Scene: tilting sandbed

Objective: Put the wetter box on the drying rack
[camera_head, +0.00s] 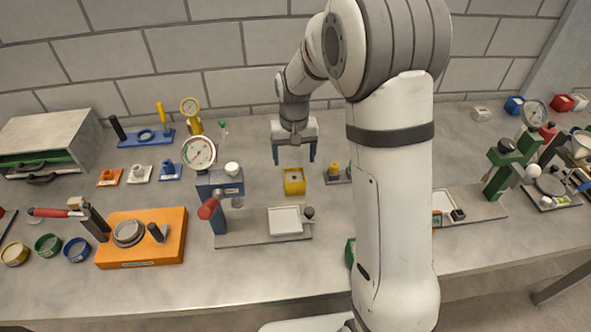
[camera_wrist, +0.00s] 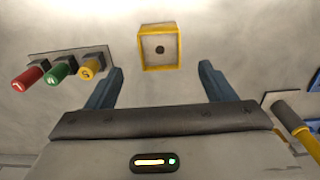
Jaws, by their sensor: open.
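A small square yellow box (camera_head: 294,187) with a pale top and a dark central spot stands on the bench near the middle. It also shows in the wrist view (camera_wrist: 142,47), just beyond the fingertips. My gripper (camera_head: 294,158) is open and empty, pointing down above and behind this box in the head view. In the wrist view its two blue fingers (camera_wrist: 162,70) are spread wider than the box, with nothing between them. I cannot tell which box is wetter. No drying rack can be made out with certainty.
My arm hides part of the bench.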

